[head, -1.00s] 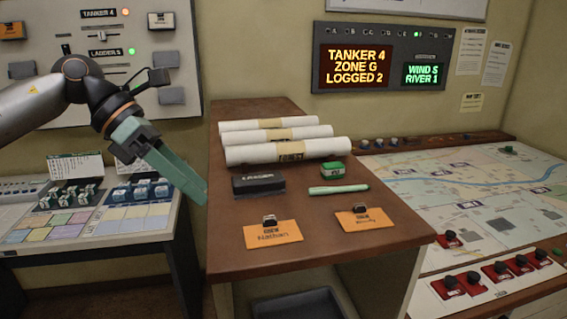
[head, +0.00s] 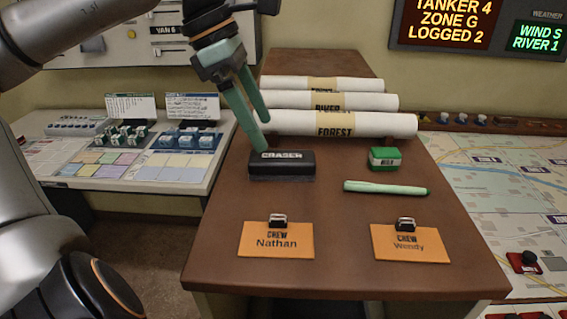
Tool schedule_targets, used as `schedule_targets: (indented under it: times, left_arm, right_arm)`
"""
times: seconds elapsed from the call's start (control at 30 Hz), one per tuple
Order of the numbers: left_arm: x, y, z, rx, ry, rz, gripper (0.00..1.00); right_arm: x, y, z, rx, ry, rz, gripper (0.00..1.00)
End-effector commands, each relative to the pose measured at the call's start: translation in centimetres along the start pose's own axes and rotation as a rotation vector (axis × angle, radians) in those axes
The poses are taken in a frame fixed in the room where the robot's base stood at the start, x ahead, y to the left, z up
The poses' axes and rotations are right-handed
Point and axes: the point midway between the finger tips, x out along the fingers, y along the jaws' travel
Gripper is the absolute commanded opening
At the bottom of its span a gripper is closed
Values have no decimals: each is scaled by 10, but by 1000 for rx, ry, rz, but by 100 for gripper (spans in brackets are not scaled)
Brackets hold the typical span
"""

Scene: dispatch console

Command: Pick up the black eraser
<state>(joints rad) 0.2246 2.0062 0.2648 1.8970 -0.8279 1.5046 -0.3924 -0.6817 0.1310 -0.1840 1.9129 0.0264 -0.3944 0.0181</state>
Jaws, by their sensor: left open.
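The black eraser (head: 282,166), a dark block with "ERASER" printed along its top edge, lies on the brown desk (head: 350,225) left of its middle. My left gripper (head: 263,136) comes down from the upper left with two green fingers. The fingers are apart and empty. Their tips are just behind and above the eraser's left part in the picture; I cannot tell whether they touch it. My right gripper is not in view.
Rolled paper maps (head: 330,122) lie behind the eraser. A green block (head: 385,158) and a green marker (head: 387,188) lie to its right. Orange crew cards for Nathan (head: 276,241) and Wendy (head: 405,244) lie in front, with bare desk between.

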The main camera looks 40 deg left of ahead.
Motion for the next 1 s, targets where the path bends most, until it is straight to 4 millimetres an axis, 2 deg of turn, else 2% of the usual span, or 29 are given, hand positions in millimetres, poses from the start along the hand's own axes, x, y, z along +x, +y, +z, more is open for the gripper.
schedule_targets:
  times: [0.03, 0.27, 0.5, 0.63, 0.83, 1.0]
  left_arm:
    - [7, 0, 0, 1, 2, -3, 92]
    - [24, -2, 1, 1, 1, -3, 92]
    - [60, -6, 3, 0, 2, -5, 92]
    - [67, -6, 4, 0, -1, -1, 92]
    - [68, -6, 4, 0, -1, -1, 92]
    - [67, -6, 4, 0, -2, -1, 74]
  right_arm:
    - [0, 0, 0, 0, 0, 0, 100]
    - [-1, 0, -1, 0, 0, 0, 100]
    - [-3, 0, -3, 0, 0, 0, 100]
    - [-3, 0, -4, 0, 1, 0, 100]
    - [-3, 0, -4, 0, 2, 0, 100]
    - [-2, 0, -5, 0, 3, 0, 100]
